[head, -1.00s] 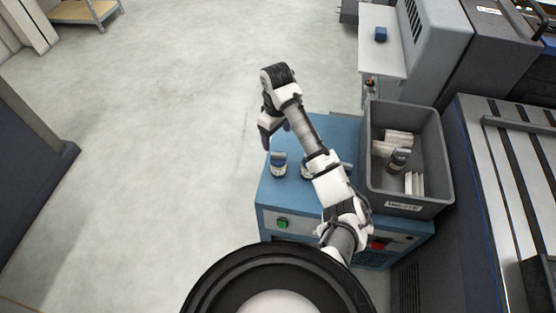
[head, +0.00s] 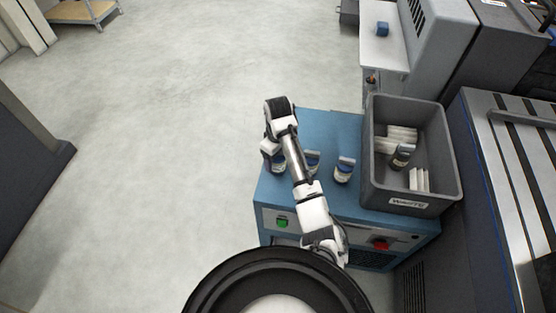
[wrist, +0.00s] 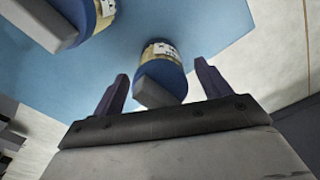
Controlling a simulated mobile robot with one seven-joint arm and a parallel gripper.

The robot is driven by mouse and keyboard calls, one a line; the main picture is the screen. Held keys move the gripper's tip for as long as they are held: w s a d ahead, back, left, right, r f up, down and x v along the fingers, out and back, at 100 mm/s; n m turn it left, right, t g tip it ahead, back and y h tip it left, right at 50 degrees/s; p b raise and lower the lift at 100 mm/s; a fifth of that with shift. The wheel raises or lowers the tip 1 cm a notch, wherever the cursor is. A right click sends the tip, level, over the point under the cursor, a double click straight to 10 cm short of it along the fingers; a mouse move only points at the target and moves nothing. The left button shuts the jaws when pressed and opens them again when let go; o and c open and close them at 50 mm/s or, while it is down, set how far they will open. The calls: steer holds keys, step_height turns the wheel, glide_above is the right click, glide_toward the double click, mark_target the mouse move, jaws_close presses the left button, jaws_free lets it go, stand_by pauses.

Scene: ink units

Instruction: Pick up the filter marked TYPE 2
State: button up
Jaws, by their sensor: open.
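Three blue filters with pale labels and grey tops stand on a blue cabinet (head: 335,125): a left one (head: 278,165), a middle one (head: 313,161) and a right one (head: 344,170). My gripper (wrist: 161,70) is open, its dark fingers on either side of one filter (wrist: 175,76), which appears to be the left one. That filter's grey top points toward the palm; I see no grip on it. A second filter (wrist: 80,22) is at the upper left of the wrist view. Label marks are too small to read, so I cannot tell which is TYPE 2.
A grey bin (head: 411,201) labelled WASTE stands right of the filters, holding a used-looking filter (head: 403,154) and white blocks (head: 419,180). The cabinet front has a green button (head: 282,222) and a red switch (head: 380,244). Open floor lies to the left.

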steer(key=shift+f, duration=0.2)
steer(key=c, duration=1.1)
steer(key=shift+r, duration=0.1)
